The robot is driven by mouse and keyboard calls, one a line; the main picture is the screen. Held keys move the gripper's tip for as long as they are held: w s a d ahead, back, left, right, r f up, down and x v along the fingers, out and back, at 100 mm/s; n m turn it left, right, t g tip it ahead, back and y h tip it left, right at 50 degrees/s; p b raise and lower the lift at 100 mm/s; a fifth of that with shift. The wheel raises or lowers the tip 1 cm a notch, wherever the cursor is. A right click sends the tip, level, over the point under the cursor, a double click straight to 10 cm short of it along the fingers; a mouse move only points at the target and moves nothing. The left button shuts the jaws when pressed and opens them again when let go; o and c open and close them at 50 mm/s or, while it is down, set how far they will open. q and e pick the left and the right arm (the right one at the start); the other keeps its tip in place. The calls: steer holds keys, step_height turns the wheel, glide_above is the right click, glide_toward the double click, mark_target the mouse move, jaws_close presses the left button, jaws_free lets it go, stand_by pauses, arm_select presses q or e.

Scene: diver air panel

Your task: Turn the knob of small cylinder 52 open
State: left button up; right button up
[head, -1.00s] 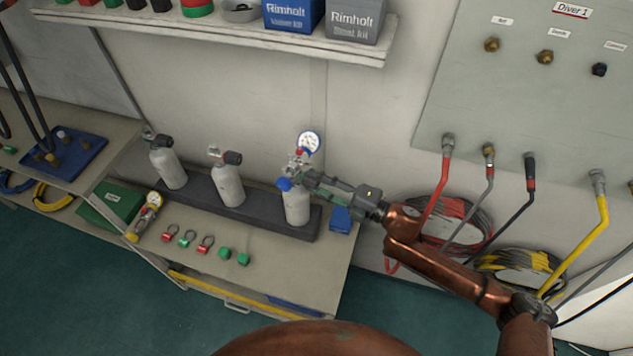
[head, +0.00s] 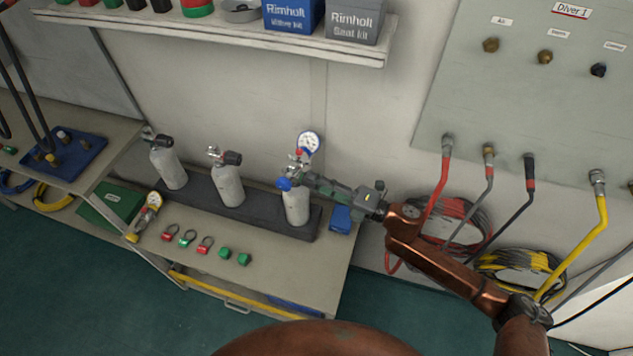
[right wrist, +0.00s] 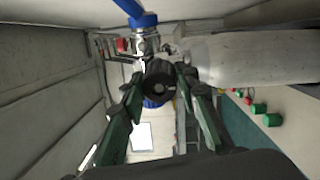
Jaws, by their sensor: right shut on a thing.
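Three pale small cylinders stand in a dark rack (head: 262,214) on the bench: a left one (head: 168,168), a middle one (head: 230,187) and a right one (head: 297,207). I cannot read any numbers on them. The right one carries a valve with a white-faced gauge (head: 309,143) and a blue part (head: 284,184). My right gripper (head: 308,182) reaches this valve from the right. In the right wrist view its fingers are shut around a round black knob (right wrist: 159,86), beside the pale cylinder (right wrist: 250,58). The fingertips partly hide the knob. My left gripper is out of view.
Shackle-like red and green pieces (head: 187,238) and green caps (head: 225,253) lie at the bench front. A blue box (head: 341,219) sits right of the rack. A shelf (head: 220,32) overhangs behind. Hoses (head: 436,190) hang at the right.

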steer(key=shift+f, duration=0.1)
steer(key=o, duration=1.2)
steer(key=shift+c, duration=0.2)
steer(key=shift+d, duration=0.1)
steer(key=v, duration=1.2)
